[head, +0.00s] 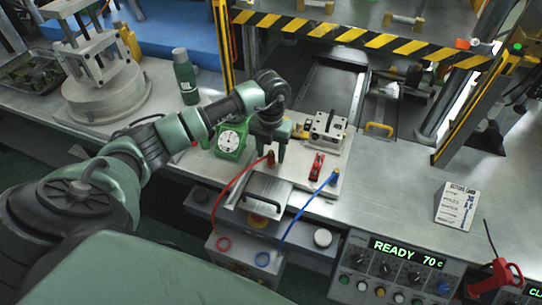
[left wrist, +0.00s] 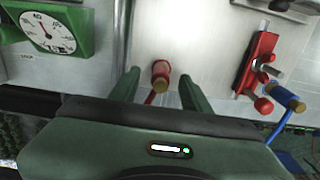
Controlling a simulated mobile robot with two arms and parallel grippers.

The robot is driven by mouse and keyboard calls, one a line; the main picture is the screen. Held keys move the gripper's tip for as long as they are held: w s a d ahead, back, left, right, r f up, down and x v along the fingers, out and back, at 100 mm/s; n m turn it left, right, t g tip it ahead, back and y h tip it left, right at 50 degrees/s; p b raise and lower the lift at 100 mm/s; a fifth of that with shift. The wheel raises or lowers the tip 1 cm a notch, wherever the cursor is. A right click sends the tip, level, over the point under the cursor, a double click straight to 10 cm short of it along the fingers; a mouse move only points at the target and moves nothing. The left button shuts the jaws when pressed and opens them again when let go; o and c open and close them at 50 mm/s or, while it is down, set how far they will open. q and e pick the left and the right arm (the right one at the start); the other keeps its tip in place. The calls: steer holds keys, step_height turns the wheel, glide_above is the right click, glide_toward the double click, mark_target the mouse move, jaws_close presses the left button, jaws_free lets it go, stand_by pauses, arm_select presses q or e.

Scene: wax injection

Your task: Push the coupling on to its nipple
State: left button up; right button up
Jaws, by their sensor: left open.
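A red coupling (head: 271,158) with a brass-coloured end stands on the pale plate, with a red hose running from it. It also shows in the left wrist view (left wrist: 160,72), between the two fingers. My left gripper (head: 268,152) is open around the red coupling, with a gap visible on each side. A blue coupling (head: 334,179) with a blue hose is at the plate's right edge; it also shows in the left wrist view (left wrist: 285,97). I cannot make out a nipple or whether the red coupling is seated. My right gripper is not in view.
A green dial gauge (head: 230,140) stands left of the gripper. A red clamp-like part (head: 316,165) and a metal block (head: 323,129) are to its right. A green bottle (head: 185,76) stands behind. Striped press frame rises at the back.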

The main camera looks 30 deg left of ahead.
arm_select(q)
jaws_close()
steer(key=shift+r, duration=0.15)
steer(key=shift+w+r, duration=0.1)
steer(key=shift+r, duration=0.5)
step_height(320, 180, up, 13)
steer(key=b, duration=0.4)
step_height(320, 180, up, 5)
steer(key=p, duration=0.1)
glide_above(271, 151)
step_height(271, 151, down, 11)
steer(key=p, duration=0.7)
steer(key=shift+r+p, duration=0.15)
steer(key=shift+p, duration=0.2)
steer(key=shift+d+f, duration=0.1)
steer(key=shift+f, duration=0.1)
